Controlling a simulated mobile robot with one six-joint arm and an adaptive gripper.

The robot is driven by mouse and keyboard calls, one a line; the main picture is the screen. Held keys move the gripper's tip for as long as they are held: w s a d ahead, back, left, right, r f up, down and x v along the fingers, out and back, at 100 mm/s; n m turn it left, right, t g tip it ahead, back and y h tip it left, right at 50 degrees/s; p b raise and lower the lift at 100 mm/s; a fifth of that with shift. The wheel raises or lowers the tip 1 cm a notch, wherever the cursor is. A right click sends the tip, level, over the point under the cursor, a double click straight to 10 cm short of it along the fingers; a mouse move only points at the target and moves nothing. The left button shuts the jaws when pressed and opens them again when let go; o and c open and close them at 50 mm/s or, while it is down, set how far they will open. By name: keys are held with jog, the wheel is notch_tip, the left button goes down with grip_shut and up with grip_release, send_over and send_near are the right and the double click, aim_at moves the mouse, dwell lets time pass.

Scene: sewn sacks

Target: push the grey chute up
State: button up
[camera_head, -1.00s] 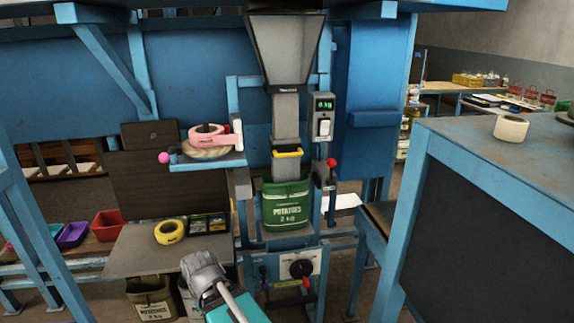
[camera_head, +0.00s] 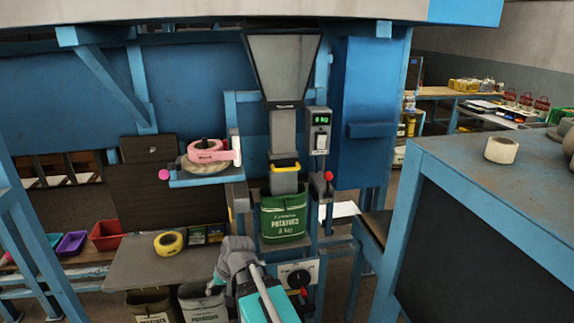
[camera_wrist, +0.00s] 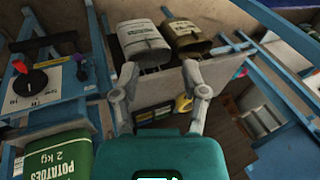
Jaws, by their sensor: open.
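The grey chute (camera_head: 284,130) hangs under a grey hopper (camera_head: 284,65) in the head view. It has a yellow handle (camera_head: 284,167) near its lower end. A green potato sack (camera_head: 284,218) stands upright just below the chute, its mouth around or close under the chute's end. My gripper (camera_head: 232,262) is low and to the left of the sack, apart from the chute. In the wrist view my gripper (camera_wrist: 158,88) is open and empty, its two fingers spread. The green sack (camera_wrist: 50,155) shows there at lower left; the chute is not in that view.
A red-knobbed lever (camera_head: 328,177) and a display box (camera_head: 320,130) are right of the chute. A shelf (camera_head: 205,180) with pink tape juts out at left. A panel with a black dial (camera_head: 299,279) is below the sack. A blue bench (camera_head: 430,150) stands at right.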

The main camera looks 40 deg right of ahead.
jog(key=w+d+r+m+t+y+p, duration=0.1)
jog(key=w+d+r+m+t+p, duration=0.25)
jog(key=d+r, duration=0.4)
jog(key=m+t+h+p, duration=0.5)
jog(key=m+t+p, duration=0.3)
jog(key=m, duration=0.4)
send_near(288, 170)
jog(key=s+t, duration=0.1)
jog(key=s, duration=0.2)
jog(key=shift+s+f+b, duration=0.1)
jog(key=shift+b, duration=0.25)
jog(key=b+x, duration=0.2)
jog(key=x, duration=1.1)
jog(key=shift+w+f+b, duration=0.1)
jog(key=shift+w+b, duration=0.25)
jog(key=shift+w, duration=0.05)
grip_shut()
